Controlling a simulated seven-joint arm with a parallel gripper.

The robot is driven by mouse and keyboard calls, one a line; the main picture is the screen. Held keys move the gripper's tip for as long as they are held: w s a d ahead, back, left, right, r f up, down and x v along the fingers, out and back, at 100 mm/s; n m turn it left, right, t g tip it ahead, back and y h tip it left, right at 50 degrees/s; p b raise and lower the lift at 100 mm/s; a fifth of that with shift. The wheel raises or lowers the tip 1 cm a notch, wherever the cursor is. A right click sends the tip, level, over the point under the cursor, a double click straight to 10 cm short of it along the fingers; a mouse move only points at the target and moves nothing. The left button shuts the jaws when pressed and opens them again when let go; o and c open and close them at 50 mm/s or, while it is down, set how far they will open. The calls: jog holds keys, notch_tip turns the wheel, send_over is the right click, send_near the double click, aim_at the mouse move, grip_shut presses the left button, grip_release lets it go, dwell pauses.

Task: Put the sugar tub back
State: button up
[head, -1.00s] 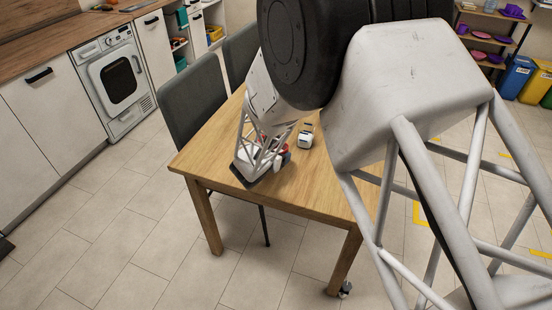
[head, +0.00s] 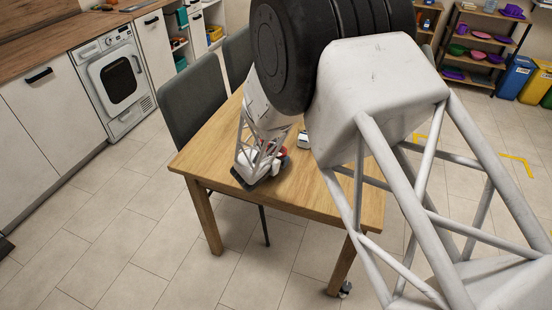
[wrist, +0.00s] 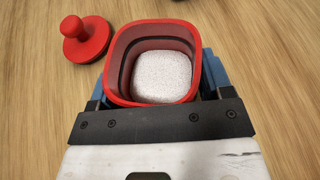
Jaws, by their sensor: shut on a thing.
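The sugar tub (wrist: 117,62) is a red square-rounded tub, open at the top, with white sugar (wrist: 162,77) inside. It sits between the blue fingers of my gripper (wrist: 157,86), which is shut on it. A red lid with a round knob (wrist: 86,40) lies on the wood beside the tub, at upper left in the wrist view. In the head view my gripper end is low at the table's near left part, and a bit of red (head: 284,153) shows beside it. I cannot tell whether the tub touches the table.
The wooden table (head: 310,185) has clear room at its front. A small white object (head: 303,140) stands behind my gripper, partly hidden by my arm. Grey chairs (head: 190,97) stand along the far left side. A shelf rack (head: 480,45) and bins stand at the back right.

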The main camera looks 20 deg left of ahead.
jog(key=shift+f, duration=0.2)
jog(key=o, duration=1.2)
jog(key=shift+f, duration=0.1)
jog(key=shift+r, duration=0.2)
jog(key=shift+s+a+r, duration=0.1)
jog(key=shift+s, duration=0.2)
jog(key=v, duration=1.1)
jog(key=shift+s, duration=0.15)
jog(key=shift+r, duration=0.1)
